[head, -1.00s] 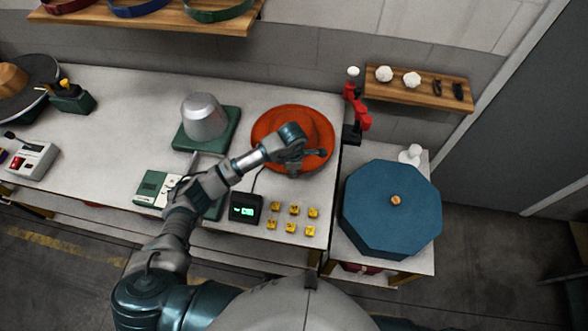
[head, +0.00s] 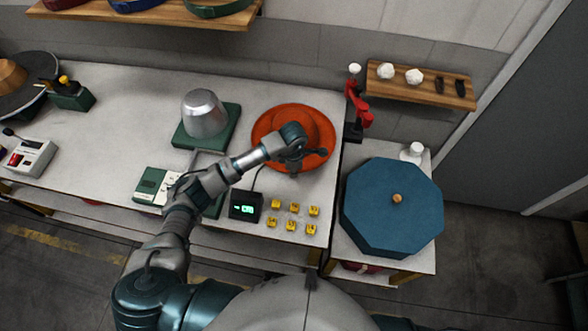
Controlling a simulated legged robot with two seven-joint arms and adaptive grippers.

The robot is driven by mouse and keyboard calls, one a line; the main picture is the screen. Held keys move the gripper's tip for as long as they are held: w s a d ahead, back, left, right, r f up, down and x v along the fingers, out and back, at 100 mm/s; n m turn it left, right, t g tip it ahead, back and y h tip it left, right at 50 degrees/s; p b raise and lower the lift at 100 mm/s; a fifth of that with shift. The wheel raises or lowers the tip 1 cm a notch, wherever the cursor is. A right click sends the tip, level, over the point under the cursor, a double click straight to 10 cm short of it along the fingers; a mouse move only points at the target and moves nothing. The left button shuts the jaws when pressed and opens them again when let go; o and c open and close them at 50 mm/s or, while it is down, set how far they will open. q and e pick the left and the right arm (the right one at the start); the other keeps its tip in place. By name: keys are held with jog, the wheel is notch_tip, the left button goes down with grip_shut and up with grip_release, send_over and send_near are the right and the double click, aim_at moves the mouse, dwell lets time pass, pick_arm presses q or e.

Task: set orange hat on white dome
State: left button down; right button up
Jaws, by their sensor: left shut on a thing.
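The orange hat (head: 268,127) lies on the pale table, brim spread around its round crown, near the table's right end. My left gripper (head: 297,165) is over the near right part of the hat and shut on its brim; the wrist hides part of the crown and the fingertips are hard to see. A pale silver-grey dome (head: 205,114) stands on a green base (head: 187,140) to the left of the hat, apart from it. No plainly white dome of that size shows. My right gripper is not in view.
A small black display box (head: 245,206) and several yellow blocks (head: 294,208) are in front of the hat. A red clamp-like device (head: 358,108) stands right of it. A blue octagonal lid (head: 391,225) covers much of the side table. Shelves hang behind.

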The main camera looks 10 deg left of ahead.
pick_arm(q)
jog(key=shift+f, duration=0.1)
jog(key=c, duration=1.1)
grip_release()
jog(key=shift+c, duration=0.2)
notch_tip(320, 180, up, 12)
jog(key=shift+s, duration=0.15)
